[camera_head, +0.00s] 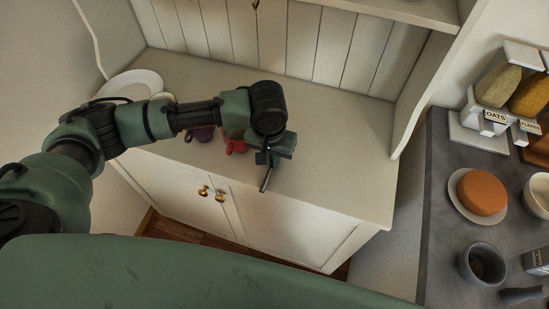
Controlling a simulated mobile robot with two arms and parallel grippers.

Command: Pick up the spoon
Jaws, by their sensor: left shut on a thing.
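My left gripper (266,158) is over the front part of the white cabinet top, right of the red mug. It is shut on a thin grey spoon (265,180), which points down and slightly left from the jaws. Only a narrow part of the spoon shows; the rest is hidden by the gripper. Whether its lower end touches the cabinet top cannot be told. My right gripper is out of view.
A red mug (236,147) and a dark purple mug (203,135) stand partly behind my left arm. White plates (133,82) lie at the back left. The cabinet top (345,150) is clear on the right. A grey counter (437,215) holds jars and bowls.

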